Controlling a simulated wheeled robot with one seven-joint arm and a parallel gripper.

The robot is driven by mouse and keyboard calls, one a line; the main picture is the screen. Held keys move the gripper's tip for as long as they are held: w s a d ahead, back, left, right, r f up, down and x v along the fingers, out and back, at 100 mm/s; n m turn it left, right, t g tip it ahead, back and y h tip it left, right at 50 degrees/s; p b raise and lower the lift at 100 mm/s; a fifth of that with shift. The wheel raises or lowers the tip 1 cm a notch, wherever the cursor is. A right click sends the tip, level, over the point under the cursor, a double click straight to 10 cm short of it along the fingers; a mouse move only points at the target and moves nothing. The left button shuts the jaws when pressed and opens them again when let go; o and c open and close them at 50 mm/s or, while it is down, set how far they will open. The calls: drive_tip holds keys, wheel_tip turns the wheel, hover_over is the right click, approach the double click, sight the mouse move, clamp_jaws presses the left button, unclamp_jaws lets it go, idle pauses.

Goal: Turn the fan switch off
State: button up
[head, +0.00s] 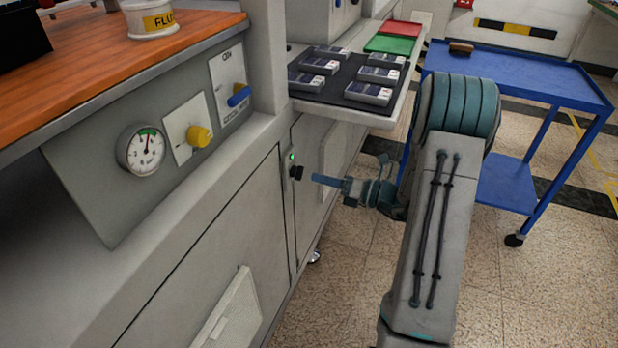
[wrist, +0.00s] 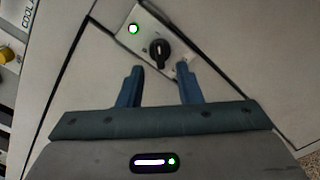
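A black rotary switch (head: 296,172) with a lit green lamp sits on the grey cabinet front, and I take it to be the fan switch; no label on it is readable. In the wrist view, the switch (wrist: 159,51) is on a small light plate, its handle running roughly up and down the picture. The green lamp (wrist: 133,29) glows at its upper left. My gripper (head: 323,180) faces the switch from the right in the head view. In the wrist view, my gripper (wrist: 158,74) is open and empty, its blue fingers apart with the switch between and beyond them.
A panel holds a gauge (head: 141,150), a yellow knob (head: 198,136) and a blue-handled valve (head: 239,95). A shelf with a dark mat (head: 340,72) and several packs juts out above the switch. A blue cart (head: 540,75) stands at the right.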

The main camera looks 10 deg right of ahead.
sight(302, 174)
drive_tip(key=shift+x, duration=2.25)
drive_tip(key=shift+c, duration=0.3)
clamp_jaws()
drive_tip(key=shift+f+n+b, duration=0.15)
drive_tip(key=shift+n+b, duration=5.95)
drive_tip(key=shift+n, duration=2.9)
